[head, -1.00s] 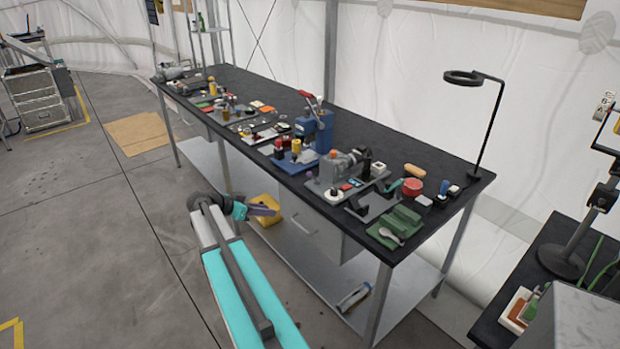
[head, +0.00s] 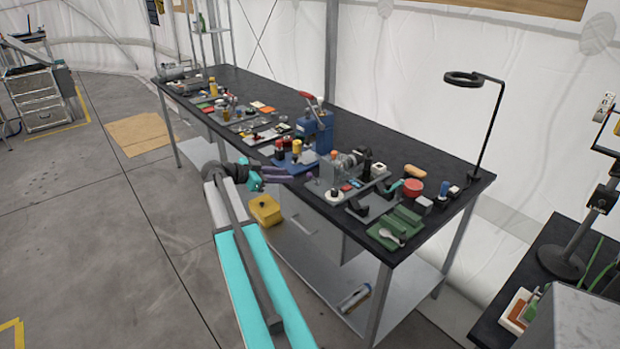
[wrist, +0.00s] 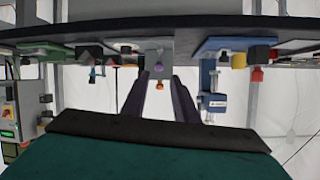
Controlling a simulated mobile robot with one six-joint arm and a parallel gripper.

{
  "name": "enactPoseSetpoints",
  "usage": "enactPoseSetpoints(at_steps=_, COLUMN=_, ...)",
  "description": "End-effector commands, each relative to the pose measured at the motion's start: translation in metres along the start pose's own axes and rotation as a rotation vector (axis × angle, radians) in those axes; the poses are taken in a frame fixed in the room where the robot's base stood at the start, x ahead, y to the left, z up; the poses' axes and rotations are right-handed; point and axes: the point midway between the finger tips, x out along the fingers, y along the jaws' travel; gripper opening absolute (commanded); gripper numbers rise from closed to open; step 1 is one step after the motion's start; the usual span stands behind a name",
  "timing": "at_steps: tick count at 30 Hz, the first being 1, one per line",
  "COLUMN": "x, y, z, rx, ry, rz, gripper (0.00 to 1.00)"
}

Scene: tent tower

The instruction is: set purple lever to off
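The purple lever (head: 309,177) is a small knob at the front edge of the dark workbench, on the near side of a grey fixture. In the wrist view the purple lever (wrist: 158,61) shows between and just beyond my fingertips, with an orange knob behind it. Its exact setting is too small to tell. My gripper (head: 301,174) is level with the bench front edge, just left of the lever, fingers pointing at it. In the wrist view my gripper (wrist: 159,77) is open, with an empty gap between its two dark fingers.
The workbench (head: 440,160) is crowded along its front. A blue device (head: 320,135) with a red handle stands behind and left of the fixture. A green tray (head: 395,228) lies at the right end.

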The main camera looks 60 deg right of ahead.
Motion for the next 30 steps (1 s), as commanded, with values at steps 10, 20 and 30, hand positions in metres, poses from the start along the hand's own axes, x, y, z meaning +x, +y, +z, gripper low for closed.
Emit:
enactPoseSetpoints(at_steps=10, x=0.043, y=0.0, z=-0.003, rx=-0.001, ry=0.0, rz=0.003, gripper=0.27)
enactPoseSetpoints(at_steps=20, x=0.091, y=-0.001, z=-0.002, rx=-0.001, ry=0.0, rz=0.003, gripper=0.27)
enactPoseSetpoints(at_steps=30, x=0.126, y=0.0, z=-0.001, rx=0.0, ry=0.0, rz=0.002, gripper=0.27)
